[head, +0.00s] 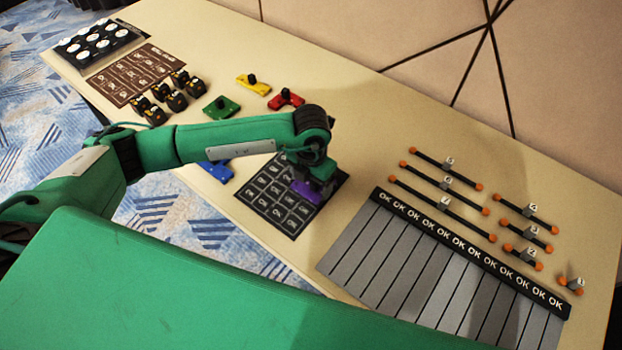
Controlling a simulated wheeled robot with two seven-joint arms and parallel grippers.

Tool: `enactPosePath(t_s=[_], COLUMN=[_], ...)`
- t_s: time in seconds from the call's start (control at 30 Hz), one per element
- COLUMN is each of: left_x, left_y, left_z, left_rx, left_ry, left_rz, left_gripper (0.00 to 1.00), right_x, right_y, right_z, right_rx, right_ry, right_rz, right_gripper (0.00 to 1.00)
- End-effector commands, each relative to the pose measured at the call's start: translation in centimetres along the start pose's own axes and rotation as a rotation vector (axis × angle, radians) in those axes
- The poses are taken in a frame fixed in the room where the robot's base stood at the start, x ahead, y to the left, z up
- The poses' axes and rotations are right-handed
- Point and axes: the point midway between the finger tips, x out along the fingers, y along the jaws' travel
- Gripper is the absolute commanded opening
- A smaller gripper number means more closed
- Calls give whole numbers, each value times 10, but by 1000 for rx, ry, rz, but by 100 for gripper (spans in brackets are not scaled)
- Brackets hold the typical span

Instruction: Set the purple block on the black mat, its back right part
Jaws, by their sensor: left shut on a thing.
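The black mat (291,224) with white-outlined cells lies near the middle of the table. The purple block (306,191) is over the mat's back right part, in the jaws of my left gripper (312,187). My left gripper is shut on it from above, and the gripper and wrist hide part of the block and the mat's far side. I cannot tell whether the block touches the mat or is slightly above it. My right gripper is not in view.
Green (221,107), yellow (253,85), red (286,99) and blue (216,171) blocks lie left of and behind the mat. A grey striped panel (385,255) and black bars with orange ends (447,204) are to the right.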

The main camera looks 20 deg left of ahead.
Motion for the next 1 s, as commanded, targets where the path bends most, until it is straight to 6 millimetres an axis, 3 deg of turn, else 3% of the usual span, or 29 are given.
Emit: enactPosePath(t_s=[0.37, 0.4, 0.5, 0.87, 1.0], left_x=[2, 2, 2, -1, -17], left_y=[0, 0, 0, 0, 0], left_z=[0, 0, 0, 0, 2], left_rx=[0, 0, 0, 0, 0], left_ry=[-1, -1, -1, -1, -5], left_rz=[0, 0, 0, 0, 0], left_gripper=[46, 82, 98, 98, 98], right_x=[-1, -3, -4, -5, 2], right_y=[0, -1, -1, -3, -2], right_z=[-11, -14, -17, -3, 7], right_rx=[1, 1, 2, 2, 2], right_ry=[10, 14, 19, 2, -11], right_rz=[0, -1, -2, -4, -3], right_gripper=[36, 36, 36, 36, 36])
